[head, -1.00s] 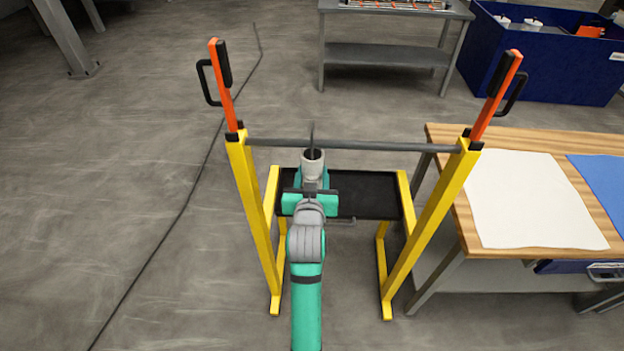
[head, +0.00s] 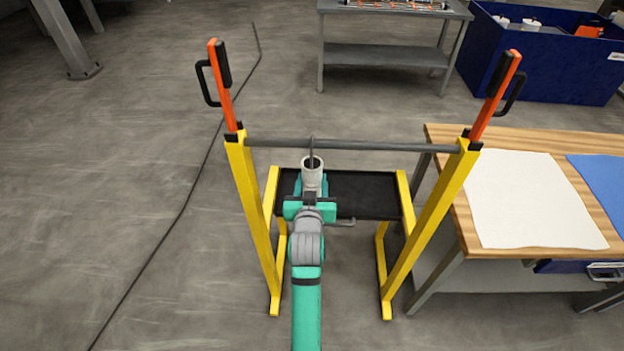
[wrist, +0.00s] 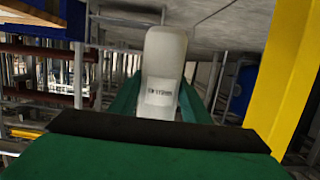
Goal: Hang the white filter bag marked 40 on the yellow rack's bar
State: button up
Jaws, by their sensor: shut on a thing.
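The white filter bag (head: 312,175) is upright in my gripper (head: 311,198), in front of the yellow rack in the head view. Its open, dark mouth faces up, and a thin grey handle, seen edge-on, rises from it. The handle's top overlaps the rack's grey bar (head: 400,147); I cannot tell whether it touches or hooks over it. In the wrist view the bag (wrist: 165,60) stands between my green fingers, with a small label too blurred to read. The yellow rack (head: 428,225) has a post on each side of my arm.
A black tray (head: 365,195) lies low between the posts. Orange uprights with black handles top both posts. A wooden table (head: 450,150) with white and blue sheets stands close at right. A blue bin (head: 530,70) and grey bench (head: 385,55) are behind.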

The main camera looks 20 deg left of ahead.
jog(key=o, duration=1)
jog(key=shift+c, duration=0.2)
jog(key=v, duration=1)
jog(key=shift+s, duration=0.4)
jog(key=shift+d, duration=0.15)
